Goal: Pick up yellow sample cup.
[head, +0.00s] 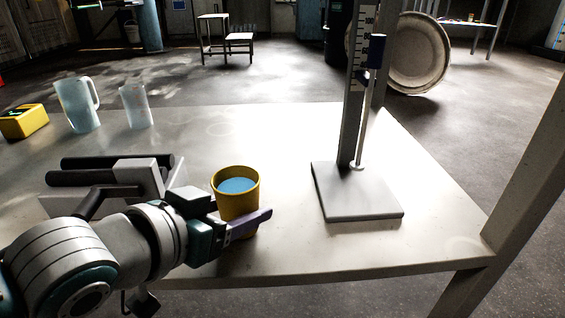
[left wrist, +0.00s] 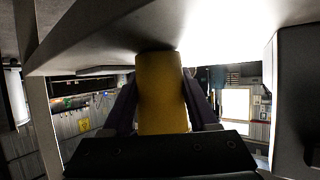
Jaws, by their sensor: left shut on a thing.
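The yellow sample cup (head: 238,200) is upright near the front of the pale table, with blue contents showing inside its rim. My left gripper (head: 240,222) reaches in from the left and is shut on the cup, with a purple finger across its near side. In the left wrist view the yellow cup (left wrist: 162,95) fills the space between the two dark fingers of the left gripper (left wrist: 163,108). The table surface lies close to the cup's end there; I cannot tell whether they touch. My right gripper is not in view.
A column stand with a grey base plate (head: 355,192) stands right of the cup. A grey device with black cylinders (head: 110,180) is behind my left arm. Two translucent jugs (head: 78,105) (head: 136,106) and a yellow box (head: 24,122) stand farther left. The table centre (head: 230,135) is clear.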

